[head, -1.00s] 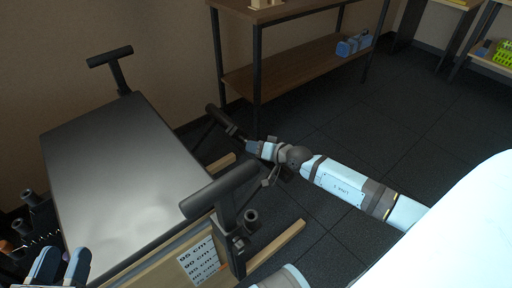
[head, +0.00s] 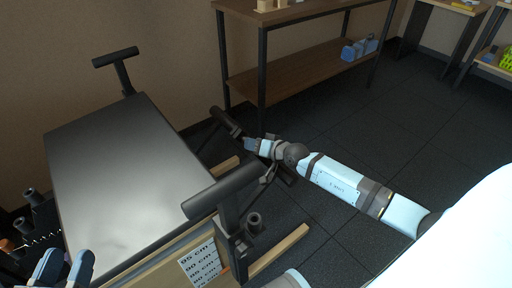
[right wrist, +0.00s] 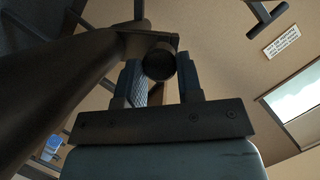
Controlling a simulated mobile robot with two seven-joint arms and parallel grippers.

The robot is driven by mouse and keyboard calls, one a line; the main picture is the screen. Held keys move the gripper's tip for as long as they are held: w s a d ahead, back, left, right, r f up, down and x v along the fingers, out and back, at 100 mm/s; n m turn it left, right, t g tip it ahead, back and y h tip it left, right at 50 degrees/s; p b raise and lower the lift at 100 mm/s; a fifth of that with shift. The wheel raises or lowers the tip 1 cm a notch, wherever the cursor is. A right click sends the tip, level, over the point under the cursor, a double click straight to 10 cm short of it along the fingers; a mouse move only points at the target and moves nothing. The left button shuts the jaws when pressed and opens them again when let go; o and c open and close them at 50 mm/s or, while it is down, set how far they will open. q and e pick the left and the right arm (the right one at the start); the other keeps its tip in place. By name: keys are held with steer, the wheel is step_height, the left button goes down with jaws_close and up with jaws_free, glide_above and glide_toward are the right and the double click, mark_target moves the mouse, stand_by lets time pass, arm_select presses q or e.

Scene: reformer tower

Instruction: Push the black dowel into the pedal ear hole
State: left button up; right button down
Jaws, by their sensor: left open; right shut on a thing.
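My right gripper (head: 249,144) is beside the near side of the tower, just behind the near padded T-handle. In the right wrist view its two fingers (right wrist: 161,82) are closed around a black round-ended piece, the black dowel (right wrist: 158,63). A dark bracket (right wrist: 148,36) sits right by the dowel; I cannot make out the ear hole or how deep the dowel is. A black cylindrical bar (head: 225,121) extends beyond the right gripper; it may belong to the pedal. My left gripper (head: 64,268) is open and empty at the bottom left, by the tower's padded top.
The tower's grey top (head: 120,175) fills the left. The near T-handle (head: 220,190) stands close to my right arm, and a thick dark tube (right wrist: 70,82) crosses the wrist view's left. A brown shelf (head: 300,72) stands behind. Floor at right is clear.

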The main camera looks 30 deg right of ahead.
steer(key=shift+w+b, duration=0.3)
steer(key=shift+w, duration=0.45)
steer(key=c, duration=0.7)
jaws_free()
